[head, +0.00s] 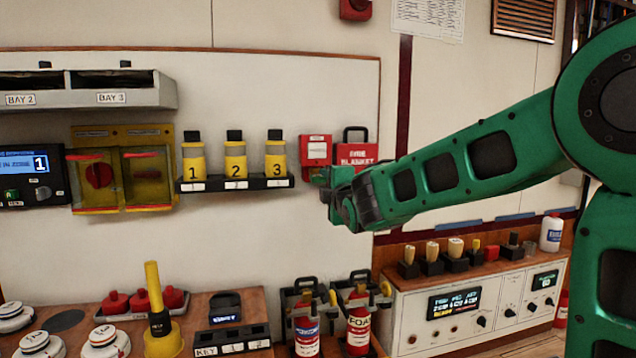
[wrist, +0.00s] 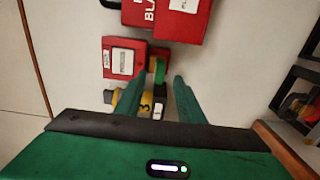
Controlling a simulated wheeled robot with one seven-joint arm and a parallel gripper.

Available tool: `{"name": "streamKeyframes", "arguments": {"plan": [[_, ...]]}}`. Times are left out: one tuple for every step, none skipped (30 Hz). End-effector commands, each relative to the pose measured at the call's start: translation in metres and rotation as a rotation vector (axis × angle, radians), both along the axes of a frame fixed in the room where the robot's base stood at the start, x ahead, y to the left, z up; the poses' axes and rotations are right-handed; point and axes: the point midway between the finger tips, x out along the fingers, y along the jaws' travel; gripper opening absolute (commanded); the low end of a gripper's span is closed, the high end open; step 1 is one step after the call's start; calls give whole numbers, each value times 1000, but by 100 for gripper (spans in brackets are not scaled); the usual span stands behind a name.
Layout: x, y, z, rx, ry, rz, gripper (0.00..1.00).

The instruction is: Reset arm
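My green arm reaches in from the right in the head view, its gripper (head: 324,184) in front of the wall board, just right of the rack of numbered yellow cylinders. In the wrist view my gripper (wrist: 160,88) has its two green fingers apart, with no object clearly held between them. The yellow cylinder marked 3 (head: 276,160) also shows beyond the fingers in the wrist view (wrist: 145,103). A small green and yellow piece (wrist: 160,69) shows near the fingertips; I cannot tell what it belongs to.
A red box (head: 317,149) and a red fire blanket case (head: 357,154) hang close above my gripper. The dark cylinder rack (head: 235,184) is on its left. Extinguishers (head: 358,318) stand below. A white control cabinet (head: 480,305) is at lower right.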

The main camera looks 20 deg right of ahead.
Motion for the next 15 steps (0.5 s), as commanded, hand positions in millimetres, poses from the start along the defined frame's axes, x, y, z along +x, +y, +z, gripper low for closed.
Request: {"name": "streamKeyframes", "arguments": {"plan": [[-11,0,0,0,0,1,35],[-17,1,1,1,-1,2,35],[-24,1,0,1,1,3,35],[-30,1,0,1,0,3,35],[-35,1,0,1,0,2,35],[-41,1,-1,0,1,2,35],[-45,1,0,0,1,2,35],[-49,1,0,0,1,2,35],[-53,1,-1,0,2,3,35],[-56,1,-1,0,2,3,35],[-59,1,-1,0,2,3,35],[-62,1,-1,0,2,3,35],[-63,1,-1,0,3,2,35],[-65,1,-2,1,5,1,35],[-66,-2,-3,7,10,-2,35]]}}
